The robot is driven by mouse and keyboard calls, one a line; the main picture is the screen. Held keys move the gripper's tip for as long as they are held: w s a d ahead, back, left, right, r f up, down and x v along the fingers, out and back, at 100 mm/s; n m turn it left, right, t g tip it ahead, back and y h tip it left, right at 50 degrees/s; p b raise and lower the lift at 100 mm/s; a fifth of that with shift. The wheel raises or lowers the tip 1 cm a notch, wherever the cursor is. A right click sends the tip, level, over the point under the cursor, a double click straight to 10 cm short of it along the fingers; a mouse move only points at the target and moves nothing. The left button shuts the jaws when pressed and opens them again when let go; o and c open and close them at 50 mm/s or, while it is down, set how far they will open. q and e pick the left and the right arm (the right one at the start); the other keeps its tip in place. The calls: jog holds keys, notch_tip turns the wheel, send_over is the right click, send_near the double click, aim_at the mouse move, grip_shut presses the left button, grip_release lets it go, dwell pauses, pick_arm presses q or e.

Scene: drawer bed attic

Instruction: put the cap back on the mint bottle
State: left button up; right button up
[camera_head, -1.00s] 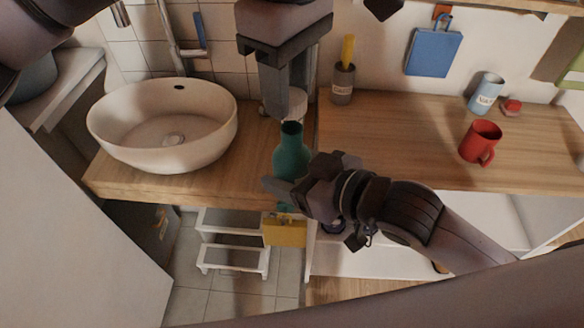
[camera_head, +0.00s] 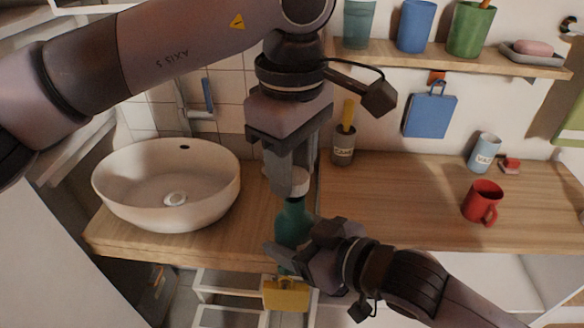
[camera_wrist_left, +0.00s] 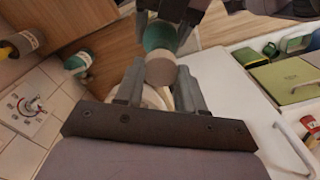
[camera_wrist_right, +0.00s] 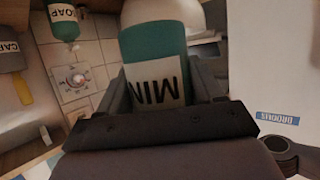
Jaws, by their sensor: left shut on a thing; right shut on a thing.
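The mint bottle (camera_head: 291,222) is teal and upright at the counter's front edge. In the right wrist view the bottle (camera_wrist_right: 152,45) shows its white label with "MIN" upside down. My right gripper (camera_wrist_right: 160,95) is shut on the bottle's body. The white cap (camera_head: 298,181) is directly above the bottle's neck, between the fingers of my left gripper (camera_head: 291,178), which is shut on it. In the left wrist view the cap (camera_wrist_left: 160,69) overlaps the teal bottle (camera_wrist_left: 158,36). The bottle's mouth is hidden; I cannot tell whether the cap is seated or just above it.
A white basin (camera_head: 168,185) stands left of the bottle. A grey cup with a yellow handle (camera_head: 343,148) stands behind, to the right. A red mug (camera_head: 482,203) and a pale cup (camera_head: 484,153) are on the right counter. A yellow thing (camera_head: 285,294) shows below the bottle.

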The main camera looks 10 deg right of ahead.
aim_at(294, 229)
pick_arm(q)
jog(key=shift+f, duration=0.85)
jog(key=shift+f, duration=0.55)
jog(key=m, duration=1.1)
jog(key=shift+d+m, duration=0.15)
jog(key=shift+m, duration=0.15)
jog(key=m, duration=0.6)
jog(key=shift+d, duration=0.1)
jog(key=m, duration=0.5)
